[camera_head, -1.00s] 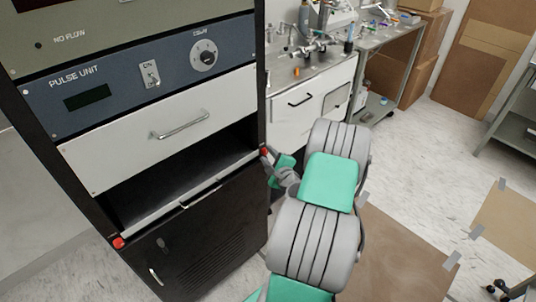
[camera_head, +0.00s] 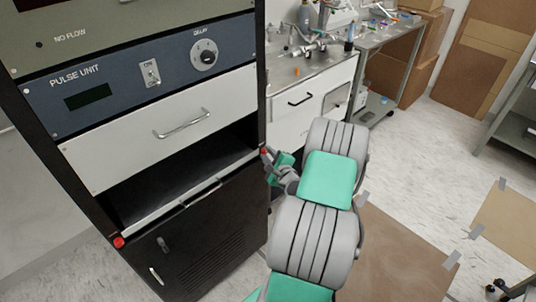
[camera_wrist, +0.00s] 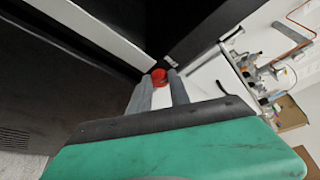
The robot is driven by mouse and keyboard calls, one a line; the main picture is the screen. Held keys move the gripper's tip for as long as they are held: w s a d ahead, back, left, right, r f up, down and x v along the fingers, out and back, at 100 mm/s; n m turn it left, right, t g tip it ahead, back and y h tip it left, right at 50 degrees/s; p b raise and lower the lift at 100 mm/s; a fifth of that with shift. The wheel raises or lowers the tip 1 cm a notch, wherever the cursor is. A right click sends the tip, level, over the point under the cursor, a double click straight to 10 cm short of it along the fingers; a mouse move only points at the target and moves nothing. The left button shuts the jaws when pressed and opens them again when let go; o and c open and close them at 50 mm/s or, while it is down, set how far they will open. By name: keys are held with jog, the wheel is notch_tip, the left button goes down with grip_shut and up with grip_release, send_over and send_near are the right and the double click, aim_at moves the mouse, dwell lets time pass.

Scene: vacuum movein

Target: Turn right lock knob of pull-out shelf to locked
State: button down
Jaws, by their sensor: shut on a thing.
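The right lock knob is a small red knob (camera_wrist: 159,77) at the right front corner of the pull-out shelf (camera_head: 190,192). In the wrist view it sits between the tips of my gripper (camera_wrist: 160,86), which is shut on it. In the head view my gripper (camera_head: 269,156) reaches the cabinet's right edge, and only a little of the red knob (camera_head: 264,150) shows there. A second red knob (camera_head: 118,242) is at the shelf's left front corner, clear of the gripper. The turn angle of the held knob is too small to tell.
A white drawer (camera_head: 165,125) with a metal handle is above the open shelf bay. A black cabinet door (camera_head: 205,245) is below it. A bench with white drawers (camera_head: 305,105) stands behind my arm to the right.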

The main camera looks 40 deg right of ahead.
jog(key=shift+f+b, duration=0.2)
jog(key=shift+b, duration=0.4)
jog(key=shift+f+n+h+b, duration=0.25)
jog(key=shift+n+b, duration=0.25)
jog(key=shift+b, duration=0.5)
jog(key=n+t+b, duration=0.2)
jog(key=n+b, duration=0.3)
jog(key=b, duration=0.7)
jog(key=n+t+b, duration=0.2)
jog(key=n+b, duration=0.4)
jog(key=b, duration=0.6)
jog(key=f+n+t+b, duration=0.1)
jog(key=n+b, duration=0.5)
jog(key=b, duration=0.6)
jog(key=shift+f+t, duration=0.1)
jog(key=shift+t, duration=0.5)
jog(key=shift+d+r+n+y, duration=0.1)
jog(key=shift+r+n+y, duration=0.15)
jog(key=shift+y, duration=0.2)
jog(key=c, duration=1.5)
grip_release()
